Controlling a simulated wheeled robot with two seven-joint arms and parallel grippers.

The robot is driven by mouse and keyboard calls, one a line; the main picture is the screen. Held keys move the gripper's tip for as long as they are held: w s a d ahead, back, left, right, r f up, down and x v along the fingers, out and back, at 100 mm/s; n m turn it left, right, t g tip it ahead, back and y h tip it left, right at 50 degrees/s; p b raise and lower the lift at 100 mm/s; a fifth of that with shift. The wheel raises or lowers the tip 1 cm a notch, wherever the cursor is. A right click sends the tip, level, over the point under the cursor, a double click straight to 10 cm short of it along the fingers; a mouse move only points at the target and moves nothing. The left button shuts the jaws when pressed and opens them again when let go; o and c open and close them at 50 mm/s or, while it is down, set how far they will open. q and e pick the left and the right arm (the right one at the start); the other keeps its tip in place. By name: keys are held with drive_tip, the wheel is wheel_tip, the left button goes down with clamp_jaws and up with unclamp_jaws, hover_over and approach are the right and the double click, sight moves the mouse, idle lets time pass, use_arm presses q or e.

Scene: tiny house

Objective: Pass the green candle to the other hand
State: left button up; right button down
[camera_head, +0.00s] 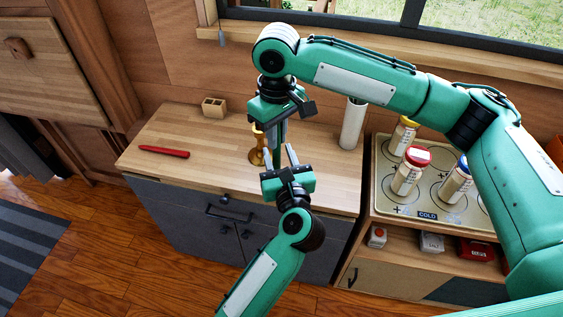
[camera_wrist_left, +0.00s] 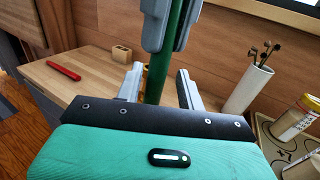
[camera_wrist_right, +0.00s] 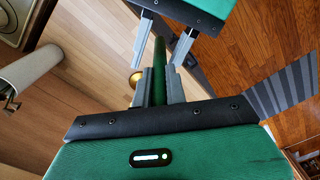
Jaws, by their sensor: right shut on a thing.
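The green candle (camera_wrist_left: 158,76) is a slim stick, held above the counter. My right gripper (camera_wrist_right: 158,90) is shut on it, pointing down from above; the candle (camera_wrist_right: 158,62) also shows between its fingers in the right wrist view. My left gripper (camera_wrist_left: 162,88) comes from below, pointing up, with its fingers spread apart. The candle's free part reaches down between the left fingers, with gaps visible beside it. In the head view the left gripper (camera_head: 284,160) is just below the right gripper (camera_head: 275,140), and the candle is mostly hidden by the fingers.
A gold candlestick (camera_head: 257,150) stands on the wooden counter (camera_head: 215,160) behind the grippers. A red slim object (camera_head: 164,152), a wooden block (camera_head: 213,107) and a white cylinder (camera_head: 352,122) are also on it. Several jars (camera_head: 410,170) stand on a tray at the right.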

use_arm(q)
drive_tip(key=shift+c, duration=0.4)
clamp_jaws()
use_arm(e)
drive_tip(key=c, duration=1.3)
unclamp_jaws()
drive_tip(key=shift+c, duration=0.2)
